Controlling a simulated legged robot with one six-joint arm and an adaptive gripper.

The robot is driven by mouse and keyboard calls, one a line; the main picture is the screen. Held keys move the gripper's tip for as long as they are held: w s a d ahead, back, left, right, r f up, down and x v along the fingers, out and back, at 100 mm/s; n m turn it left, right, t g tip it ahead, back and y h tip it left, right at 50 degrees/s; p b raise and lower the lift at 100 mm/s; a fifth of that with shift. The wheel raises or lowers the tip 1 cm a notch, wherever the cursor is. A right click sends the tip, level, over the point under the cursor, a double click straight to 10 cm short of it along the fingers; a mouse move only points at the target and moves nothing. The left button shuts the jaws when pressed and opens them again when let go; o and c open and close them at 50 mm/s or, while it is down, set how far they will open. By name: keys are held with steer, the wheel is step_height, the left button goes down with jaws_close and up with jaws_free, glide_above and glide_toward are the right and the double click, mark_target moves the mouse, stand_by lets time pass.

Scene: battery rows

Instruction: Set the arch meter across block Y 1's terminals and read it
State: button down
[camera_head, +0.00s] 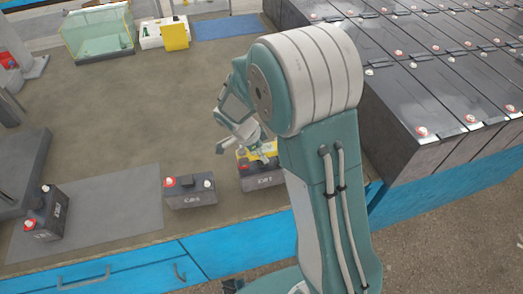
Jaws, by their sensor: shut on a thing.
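My gripper (262,153) is shut on a yellow piece, which looks like the arch meter (243,158). Both are over the top of a dark battery block (262,179) near the bench's front edge. A red terminal cap shows at that block's left end. My arm hides part of its right side. I cannot tell whether the meter touches the terminals, and its reading is not visible. A second dark block (190,194) with a red and a pale terminal stands just left. A third block (48,216) stands turned at the far left. The block labels are too small to read surely.
Rows of large dark batteries (425,85) fill the right. A clear-walled case (98,35) and a yellow box (175,37) stand at the back. A blue mat (228,27) lies beside them. A grey mat (120,205) lies at left. The bench middle is clear.

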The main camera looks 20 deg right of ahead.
steer(key=shift+f, duration=0.85)
steer(key=shift+c, duration=0.3)
jaws_free()
steer(key=v, duration=1.2)
steer(key=shift+s+d+r, duration=0.1)
steer(key=shift+r, duration=0.25)
steer(key=s+d+r+n+t+y, duration=0.2)
steer(key=s+r+n, duration=0.4)
steer(key=s+n, duration=0.3)
steer(key=s+d+r+n+t+y, duration=0.2)
steer(key=s+r+n, duration=0.4)
steer(key=s+n, duration=0.3)
steer(key=s+t, duration=0.1)
steer(key=s, duration=0.1)
steer(key=shift+s+d+t+y, duration=0.2)
steer(key=shift+s+t+y, duration=0.1)
steer(key=shift+s, duration=0.05)
